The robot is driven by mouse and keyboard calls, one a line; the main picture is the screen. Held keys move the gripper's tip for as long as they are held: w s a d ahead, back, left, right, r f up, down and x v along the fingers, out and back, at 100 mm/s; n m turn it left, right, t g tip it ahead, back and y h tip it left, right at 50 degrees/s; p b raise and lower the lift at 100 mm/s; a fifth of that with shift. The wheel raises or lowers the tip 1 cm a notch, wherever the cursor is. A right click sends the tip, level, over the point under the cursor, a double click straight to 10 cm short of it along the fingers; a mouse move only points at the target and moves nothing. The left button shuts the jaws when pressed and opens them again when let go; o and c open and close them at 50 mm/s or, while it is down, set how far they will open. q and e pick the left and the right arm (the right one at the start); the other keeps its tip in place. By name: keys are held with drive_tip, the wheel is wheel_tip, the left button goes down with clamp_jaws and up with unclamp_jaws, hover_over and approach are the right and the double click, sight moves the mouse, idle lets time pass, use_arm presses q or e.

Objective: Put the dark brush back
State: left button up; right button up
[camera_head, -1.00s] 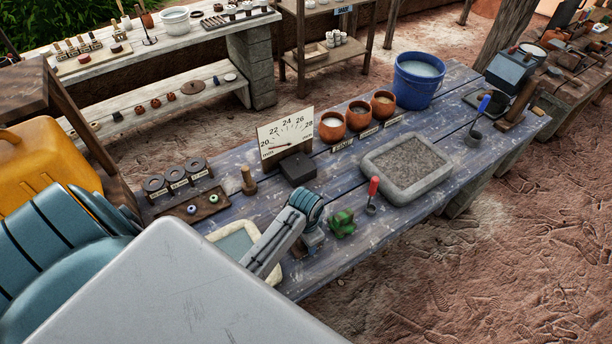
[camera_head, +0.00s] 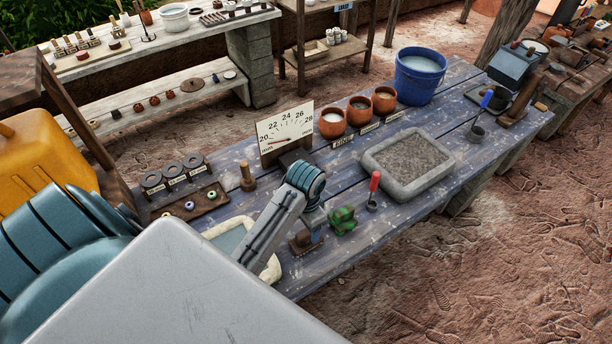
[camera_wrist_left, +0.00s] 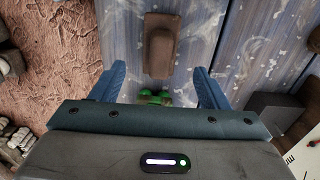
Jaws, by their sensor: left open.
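A dark brown, elongated block (camera_head: 301,244), which looks like the dark brush, lies on the blue plank table just below my left gripper (camera_head: 314,224). In the left wrist view, the brush (camera_wrist_left: 160,45) lies ahead of the gripper (camera_wrist_left: 160,78), roughly centred between the finger lines. The fingers are spread and nothing is held between them. Any bristles are hidden underneath. A green object (camera_head: 342,220) sits just right of the gripper and also shows low between the fingers in the wrist view (camera_wrist_left: 154,98). My right gripper is not in view.
A shallow basin (camera_head: 268,272) stands left of the brush, partly behind my arm. A red-handled tool (camera_head: 373,190), a grey stone tray (camera_head: 407,163) and a dial board (camera_head: 286,131) stand around. The table's front edge is close; some planks right of the green object are bare.

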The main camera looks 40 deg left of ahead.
sight(306, 233)
use_arm(q)
wheel_tip(306, 233, up, 4)
drive_tip(key=shift+f+p, duration=0.15)
drive_tip(key=shift+p, duration=0.35)
drive_tip(key=shift+r+p, duration=0.4)
drive_tip(key=shift+r, duration=0.1)
